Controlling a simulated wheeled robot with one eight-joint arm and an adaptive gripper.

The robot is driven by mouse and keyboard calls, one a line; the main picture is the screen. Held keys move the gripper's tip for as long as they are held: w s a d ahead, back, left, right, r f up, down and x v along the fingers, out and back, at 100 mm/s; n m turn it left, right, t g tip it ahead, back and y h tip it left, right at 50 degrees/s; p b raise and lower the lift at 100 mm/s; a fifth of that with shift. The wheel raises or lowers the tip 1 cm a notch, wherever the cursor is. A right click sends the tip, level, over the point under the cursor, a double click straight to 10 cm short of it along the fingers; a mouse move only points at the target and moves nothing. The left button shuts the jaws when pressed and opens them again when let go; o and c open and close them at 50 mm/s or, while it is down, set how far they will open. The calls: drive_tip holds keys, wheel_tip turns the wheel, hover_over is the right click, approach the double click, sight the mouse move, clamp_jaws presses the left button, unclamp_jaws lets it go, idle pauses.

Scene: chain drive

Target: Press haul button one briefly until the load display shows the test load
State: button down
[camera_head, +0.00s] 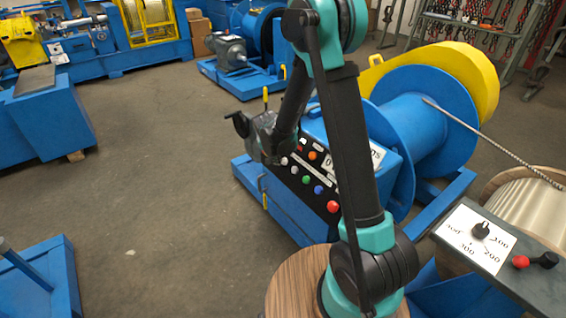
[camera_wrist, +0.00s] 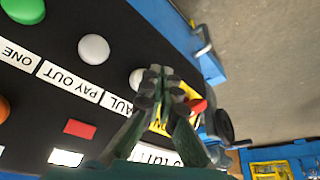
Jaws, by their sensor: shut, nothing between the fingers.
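My gripper (camera_wrist: 155,80) is shut and empty in the wrist view. Its fingertips are over the dark control panel, beside a pale round button (camera_wrist: 136,77) that they partly cover. The label (camera_wrist: 116,104) near that button reads upside down as part of "HAUL"; the rest is hidden behind the fingers. I cannot tell whether the fingertips touch the button. In the head view my gripper (camera_head: 265,140) is at the left end of the panel (camera_head: 310,178), its tips unclear. No load reading is legible; my arm covers part of the white sign (camera_head: 377,156).
A white button (camera_wrist: 93,48) with a "PAY OUT" label (camera_wrist: 68,76) and a green button (camera_wrist: 22,10) are along the panel. A red button (camera_head: 333,207) is at its near end. The blue winch drum (camera_head: 415,120) is behind. Floor left of the panel is clear.

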idle(0.7)
drive_tip(key=shift+w+d+f, duration=0.2)
drive_tip(key=shift+d, duration=0.1)
drive_tip(key=shift+w+d+f, duration=0.25)
drive_tip(key=shift+d, duration=0.15)
idle(0.9)
idle(0.6)
drive_tip(key=shift+s+a+r, duration=0.45)
drive_tip(key=shift+a, duration=0.25)
drive_tip(key=a, duration=0.1)
drive_tip(key=s+a+r, duration=0.2)
drive_tip(key=shift+s+a+r, duration=0.1)
drive_tip(key=shift+s+a, duration=0.15)
drive_tip(key=shift+a, duration=0.1)
idle(0.5)
